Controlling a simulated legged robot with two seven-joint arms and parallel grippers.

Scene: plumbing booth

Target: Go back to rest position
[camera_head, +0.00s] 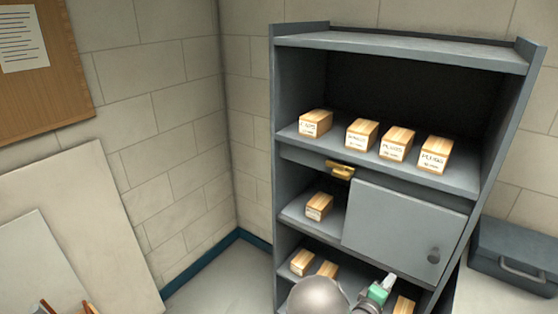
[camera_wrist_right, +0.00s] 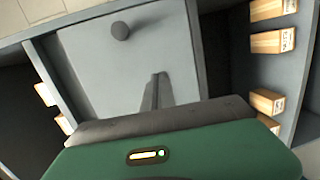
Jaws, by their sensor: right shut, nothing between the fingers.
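My right gripper (camera_head: 387,282), with a green body, is low in the head view, in front of the lower part of the grey cabinet (camera_head: 300,32). In the right wrist view its dark fingers (camera_wrist_right: 157,82) are together with nothing between them. They point towards the grey cabinet door (camera_wrist_right: 130,65), whose round knob (camera_wrist_right: 121,30) is above them. In the head view the door (camera_head: 400,225) covers the right part of the middle compartment. I cannot tell the gap between fingers and door. My left gripper is not in view.
Several small wooden boxes stand on the top shelf (camera_head: 460,180); one box (camera_head: 319,206) is left of the door, and others are below. A brass latch (camera_head: 340,169) is above the door. A dark case (camera_head: 515,255) is at right. Pale panels (camera_head: 90,210) lean at left.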

